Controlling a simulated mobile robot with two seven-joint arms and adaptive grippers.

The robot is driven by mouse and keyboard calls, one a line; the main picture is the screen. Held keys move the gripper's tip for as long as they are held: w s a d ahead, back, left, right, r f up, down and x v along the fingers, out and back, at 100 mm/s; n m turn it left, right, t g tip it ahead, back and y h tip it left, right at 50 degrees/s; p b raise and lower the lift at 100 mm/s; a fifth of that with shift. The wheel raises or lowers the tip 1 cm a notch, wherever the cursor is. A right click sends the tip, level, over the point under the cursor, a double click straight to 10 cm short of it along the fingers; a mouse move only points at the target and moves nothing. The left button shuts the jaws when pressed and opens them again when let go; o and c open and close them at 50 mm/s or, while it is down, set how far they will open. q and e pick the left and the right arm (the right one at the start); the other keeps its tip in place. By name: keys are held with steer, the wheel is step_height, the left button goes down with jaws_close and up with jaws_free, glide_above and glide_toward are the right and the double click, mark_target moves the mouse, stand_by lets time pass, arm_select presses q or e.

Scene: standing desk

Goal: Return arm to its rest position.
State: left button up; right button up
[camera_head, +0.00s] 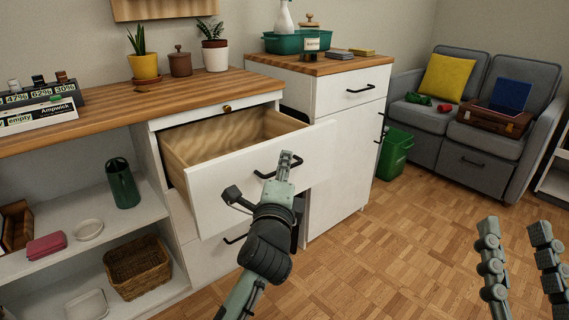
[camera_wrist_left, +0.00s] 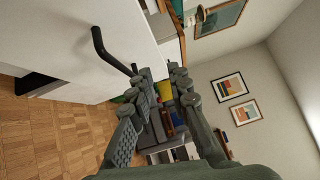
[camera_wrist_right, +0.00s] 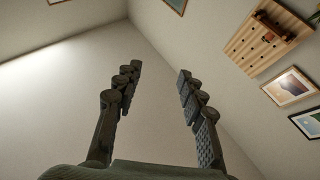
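My left arm reaches in from the bottom of the head view, with its left gripper (camera_head: 286,165) in front of the pulled-out white drawer (camera_head: 225,188). The drawer's dark bar handle (camera_head: 262,175) is partly hidden behind the gripper. In the left wrist view the gripper (camera_wrist_left: 163,72) is partly open with nothing held between its fingers, and the handle (camera_wrist_left: 112,52) lies outside them, to the left. My right gripper (camera_head: 516,230) is at the lower right of the head view, over the floor. In the right wrist view it (camera_wrist_right: 160,70) is open and empty.
The drawer juts out under the wooden worktop (camera_head: 180,98) and looks empty in its visible part. A white cabinet (camera_head: 340,140) stands beside it, with a green bin (camera_head: 394,153) and a grey sofa (camera_head: 485,150) behind. The wooden floor (camera_head: 400,250) at the right is clear.

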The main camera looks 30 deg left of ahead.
stand_by(0.3)
